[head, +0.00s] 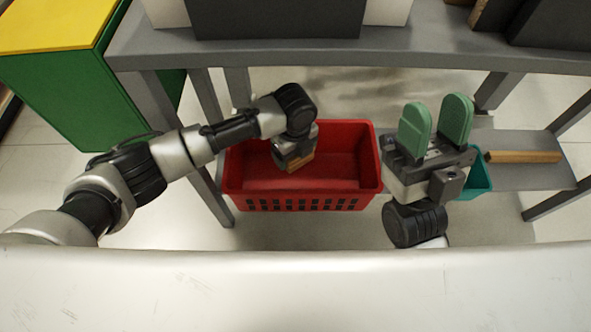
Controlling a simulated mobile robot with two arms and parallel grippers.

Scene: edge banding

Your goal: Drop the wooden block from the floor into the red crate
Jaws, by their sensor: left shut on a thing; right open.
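My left gripper (293,163) points down over the crate's opening. I cannot tell how high the block is above the crate floor. My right gripper (436,119) is to the right of the crate, with its green fingers pointing up, apart and empty.
A grey table (420,48) with dark boxes spans the back. A green bin with a yellow lid (50,32) stands at the left. A teal container (479,178) is behind my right gripper, near a low shelf (535,178) with a wooden piece (525,156).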

